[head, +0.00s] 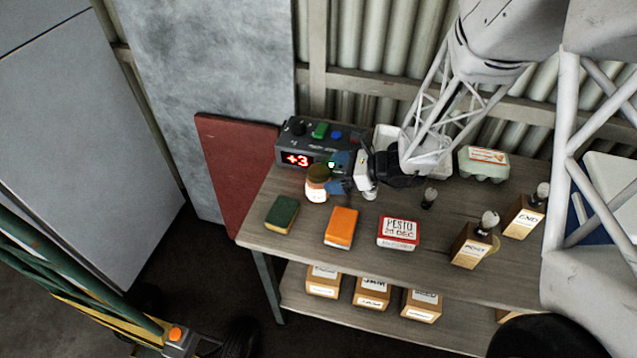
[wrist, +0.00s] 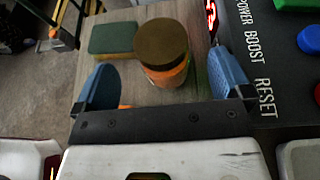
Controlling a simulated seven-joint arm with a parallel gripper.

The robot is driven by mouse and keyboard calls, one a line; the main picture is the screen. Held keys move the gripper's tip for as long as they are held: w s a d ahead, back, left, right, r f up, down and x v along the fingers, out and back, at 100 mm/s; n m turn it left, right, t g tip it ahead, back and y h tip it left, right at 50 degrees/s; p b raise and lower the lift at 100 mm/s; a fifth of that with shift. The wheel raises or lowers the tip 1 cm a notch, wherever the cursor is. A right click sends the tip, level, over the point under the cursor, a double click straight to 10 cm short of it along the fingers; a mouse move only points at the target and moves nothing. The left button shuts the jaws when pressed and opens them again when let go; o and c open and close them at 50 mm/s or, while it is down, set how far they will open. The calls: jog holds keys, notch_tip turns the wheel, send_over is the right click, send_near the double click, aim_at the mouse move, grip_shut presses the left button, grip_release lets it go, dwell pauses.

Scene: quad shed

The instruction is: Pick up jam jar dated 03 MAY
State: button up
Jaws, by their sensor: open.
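A small jar (head: 317,184) with a brownish lid and a pale label stands upright near the left end of the shelf top. The label is too small to read in the head view. In the wrist view the jar (wrist: 162,52) shows its round lid and orange-brown side, and the date is not visible. My gripper (head: 338,174) is open just right of the jar, its blue fingers pointing left towards it.
A control box (head: 305,146) showing "+3" stands close behind the jar.

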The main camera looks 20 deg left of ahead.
aim_at(324, 172)
jog(key=shift+a, duration=0.2)
jog(key=shift+x, duration=2.45)
jog(key=shift+c, duration=0.3)
jog(key=c, duration=1.4)
jog(key=shift+o, duration=0.2)
jog(key=shift+r, duration=0.1)
jog(key=shift+r, duration=0.15)
jog(key=c, duration=0.3)
jog(key=shift+r, duration=4.85)
grip_shut()
